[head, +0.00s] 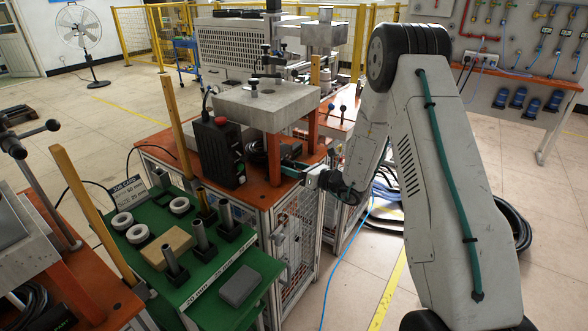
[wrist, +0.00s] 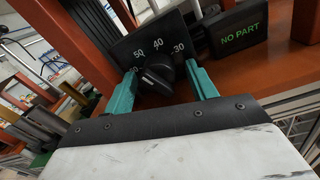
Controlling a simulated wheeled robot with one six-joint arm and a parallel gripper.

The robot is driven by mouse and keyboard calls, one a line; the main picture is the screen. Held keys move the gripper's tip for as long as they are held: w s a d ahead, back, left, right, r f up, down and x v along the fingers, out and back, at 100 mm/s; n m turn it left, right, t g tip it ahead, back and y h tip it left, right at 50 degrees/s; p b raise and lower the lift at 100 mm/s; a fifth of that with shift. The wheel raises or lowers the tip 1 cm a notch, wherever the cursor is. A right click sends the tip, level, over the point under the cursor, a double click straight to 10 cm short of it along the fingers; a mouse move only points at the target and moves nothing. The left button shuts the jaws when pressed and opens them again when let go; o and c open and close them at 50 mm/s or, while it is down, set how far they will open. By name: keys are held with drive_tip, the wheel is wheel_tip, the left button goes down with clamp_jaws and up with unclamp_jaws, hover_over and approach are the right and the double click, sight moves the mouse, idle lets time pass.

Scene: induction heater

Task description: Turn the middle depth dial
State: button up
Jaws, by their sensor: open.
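The depth dial in the wrist view is a black plate (wrist: 150,42) marked 50, 40 and 30, with a black knob (wrist: 156,76) below the numbers. My gripper (wrist: 161,72) is open, with one teal finger on each side of the knob. The knob lies between the fingers; I cannot tell whether either finger touches it. In the head view my gripper (head: 291,165) reaches in at the front of the orange-topped machine bench, under the grey block. The dial is hidden there.
A NO PART display (wrist: 240,31) stands to the right of the dial on the orange bench top (wrist: 275,62). A black control box (head: 219,152) with a red button stands left of my gripper. A grey block (head: 265,103) overhangs the area. A green tray (head: 240,262) holds rings and posts.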

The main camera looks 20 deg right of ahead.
drive_tip(key=c, duration=1)
drive_tip(key=shift+n, duration=0.4)
drive_tip(key=n, duration=0.3)
drive_tip(key=shift+d, duration=0.1)
drive_tip(key=shift+n, duration=2.4)
drive_tip(key=o, duration=1)
